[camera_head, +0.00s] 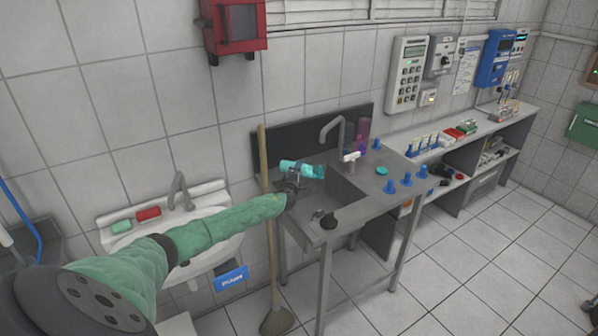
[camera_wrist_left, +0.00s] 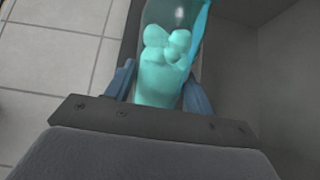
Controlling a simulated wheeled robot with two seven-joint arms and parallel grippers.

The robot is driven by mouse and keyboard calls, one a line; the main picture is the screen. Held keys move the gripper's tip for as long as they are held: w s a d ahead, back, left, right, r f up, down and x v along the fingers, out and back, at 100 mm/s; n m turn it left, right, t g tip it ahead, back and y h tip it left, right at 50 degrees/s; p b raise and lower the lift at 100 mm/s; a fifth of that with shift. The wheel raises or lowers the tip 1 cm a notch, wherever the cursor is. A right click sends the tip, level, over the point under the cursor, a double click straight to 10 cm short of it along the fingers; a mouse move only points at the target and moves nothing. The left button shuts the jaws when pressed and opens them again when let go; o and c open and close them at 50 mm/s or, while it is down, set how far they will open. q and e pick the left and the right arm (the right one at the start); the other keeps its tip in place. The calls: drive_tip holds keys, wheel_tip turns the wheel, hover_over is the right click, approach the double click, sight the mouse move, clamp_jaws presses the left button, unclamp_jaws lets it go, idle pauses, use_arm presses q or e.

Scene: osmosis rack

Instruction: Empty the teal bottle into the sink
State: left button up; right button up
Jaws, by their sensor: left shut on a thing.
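The teal bottle (camera_head: 312,171) lies nearly on its side above the steel sink basin (camera_head: 345,190), one end toward the right. My left gripper (camera_head: 294,178) is shut on it from the near side. In the left wrist view, the blue fingers of my left gripper (camera_wrist_left: 160,88) flank the see-through bottle (camera_wrist_left: 165,75), with teal contents inside and a brighter teal strip along its right edge. I cannot tell whether any is flowing out. A small teal disc (camera_head: 382,170), maybe a cap, lies on the counter right of the basin. My right gripper is not in view.
Several blue pieces (camera_head: 407,179) and a purple bottle (camera_head: 363,130) stand on the counter. A broom (camera_head: 268,230) leans left of the sink.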

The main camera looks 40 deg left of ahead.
sight(302, 167)
use_arm(q)
drive_tip(key=r+m+p, duration=0.1)
drive_tip(key=p, duration=0.2)
drive_tip(key=shift+d+r, duration=0.15)
drive_tip(key=shift+r, duration=0.2)
drive_tip(key=shift+r+m+p, duration=0.25)
drive_tip(key=shift+m+p, duration=0.15)
drive_tip(key=shift+m, duration=0.1)
drive_tip(key=shift+w+d+r+m+p, duration=0.1)
drive_tip(key=shift+r+m+p, duration=0.2)
drive_tip(key=shift+p, duration=0.1)
drive_tip(key=shift+m, duration=0.4)
drive_tip(key=shift+d+r+m, duration=0.1)
drive_tip(key=shift+r+m, duration=0.2)
drive_tip(key=shift+r, duration=0.05)
drive_tip(key=shift+w+d+r+m, duration=0.25)
drive_tip(key=shift+r+m, duration=0.05)
drive_tip(key=shift+r, duration=0.1)
drive_tip(key=shift+m, duration=0.3)
drive_tip(key=shift+s+a+r, duration=0.1)
drive_tip(key=shift+s+a, duration=0.05)
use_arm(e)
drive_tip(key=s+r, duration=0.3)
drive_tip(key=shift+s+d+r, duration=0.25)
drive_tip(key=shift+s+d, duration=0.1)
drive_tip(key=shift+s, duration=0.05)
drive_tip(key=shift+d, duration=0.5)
